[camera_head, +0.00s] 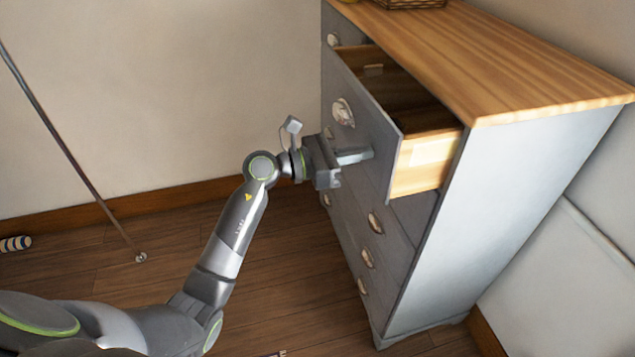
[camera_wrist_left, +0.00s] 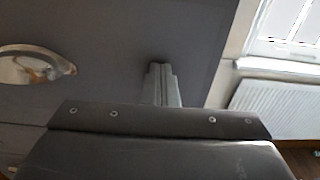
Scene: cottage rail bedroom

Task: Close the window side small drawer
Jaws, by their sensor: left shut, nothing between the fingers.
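The open small drawer (camera_head: 368,99) at the top of the grey dresser is pulled out; its pale wooden side and empty-looking dark inside show. Its front carries a metal cup handle, and this front also fills much of the left wrist view (camera_wrist_left: 105,52). My left gripper (camera_head: 356,156) is shut and empty, its fingers pointing at the drawer front's lower part near the near end. In the left wrist view the closed fingers (camera_wrist_left: 162,84) meet or nearly meet the front, right of the handle (camera_wrist_left: 35,66); I cannot tell if they touch. My right gripper is not in view.
The dresser (camera_head: 505,190) has a wooden top with a basket (camera_head: 412,3) at the back. Another top drawer (camera_head: 341,27) beyond looks shut, as do the lower drawers. A window (camera_wrist_left: 290,22) and radiator (camera_wrist_left: 272,106) show at right in the wrist view. The wooden floor left is mostly clear.

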